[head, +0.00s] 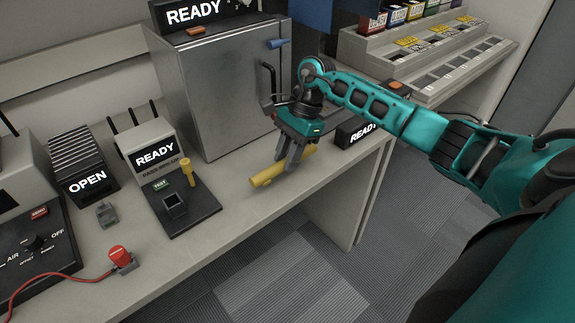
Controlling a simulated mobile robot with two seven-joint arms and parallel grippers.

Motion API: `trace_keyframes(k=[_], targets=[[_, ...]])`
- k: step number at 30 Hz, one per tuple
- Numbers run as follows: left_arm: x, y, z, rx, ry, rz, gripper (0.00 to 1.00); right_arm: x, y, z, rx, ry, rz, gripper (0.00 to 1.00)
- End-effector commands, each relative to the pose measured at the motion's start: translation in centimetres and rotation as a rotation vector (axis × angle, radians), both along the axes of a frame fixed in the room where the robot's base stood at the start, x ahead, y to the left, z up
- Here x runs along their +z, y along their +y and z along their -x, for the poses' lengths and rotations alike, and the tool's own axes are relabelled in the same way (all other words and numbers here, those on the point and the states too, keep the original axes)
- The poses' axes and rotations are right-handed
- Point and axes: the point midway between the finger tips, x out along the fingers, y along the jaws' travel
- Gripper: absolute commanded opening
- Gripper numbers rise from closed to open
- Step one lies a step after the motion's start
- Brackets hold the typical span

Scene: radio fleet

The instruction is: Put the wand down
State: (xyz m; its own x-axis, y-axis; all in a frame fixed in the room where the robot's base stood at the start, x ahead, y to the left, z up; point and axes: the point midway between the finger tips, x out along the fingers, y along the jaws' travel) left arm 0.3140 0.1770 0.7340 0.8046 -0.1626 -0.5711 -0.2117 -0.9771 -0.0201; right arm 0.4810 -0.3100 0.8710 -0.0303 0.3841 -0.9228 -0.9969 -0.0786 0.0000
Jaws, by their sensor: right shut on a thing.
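A yellow wand (267,177) lies roughly level near the front edge of the workbench (235,200). My right gripper (290,162) points down and is shut on the wand; its fingers hide part of the wand's middle. I cannot tell whether the wand touches the bench top or hangs just above it. My left gripper is not in view.
A grey metal cabinet (215,90) stands behind the wand. To the left are a READY tester (152,150) with a yellow upright piece (187,173), and an OPEN unit (85,165). A small READY sign (352,133) is to the right. Bench space left of the wand is clear.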

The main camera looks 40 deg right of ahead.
Motion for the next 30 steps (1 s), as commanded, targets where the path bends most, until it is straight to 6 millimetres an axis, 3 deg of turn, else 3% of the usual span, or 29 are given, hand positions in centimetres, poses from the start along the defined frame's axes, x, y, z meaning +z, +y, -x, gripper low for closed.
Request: trace_keyframes(k=[6, 18, 19, 26, 30], targets=[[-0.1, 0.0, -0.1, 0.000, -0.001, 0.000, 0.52, -3.2, 0.0, 0.1, -0.002, 0.003, 0.000, 0.00], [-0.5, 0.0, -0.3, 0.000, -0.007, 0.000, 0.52, -3.8, 0.0, 0.0, 0.000, 0.001, 0.001, 0.00], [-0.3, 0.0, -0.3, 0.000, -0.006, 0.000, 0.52, -3.6, 0.0, 0.0, -0.001, 0.001, 0.001, 0.29], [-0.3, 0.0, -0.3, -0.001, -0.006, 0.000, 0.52, -3.6, 0.0, 0.0, -0.001, 0.001, 0.001, 0.51], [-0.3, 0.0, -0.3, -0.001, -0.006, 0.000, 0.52, -3.6, 0.0, 0.0, -0.001, 0.001, 0.001, 0.52]])
